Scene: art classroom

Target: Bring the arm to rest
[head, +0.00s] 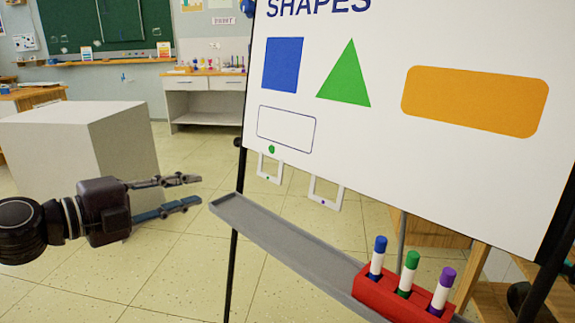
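My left gripper (188,193) is in the head view at left, its arm coming in from the left edge. Its two fingers point right and are apart, with nothing between them. It is in the air, in front of a pale box-shaped block and to the left of the grey tray of the whiteboard. My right gripper is not in view.
The whiteboard (375,150) on a black stand shows shapes. Its grey tray (285,247) carries a red holder (385,293) with blue, green and purple markers. A pale block (60,150) stands behind my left arm. Open tiled floor lies below the gripper.

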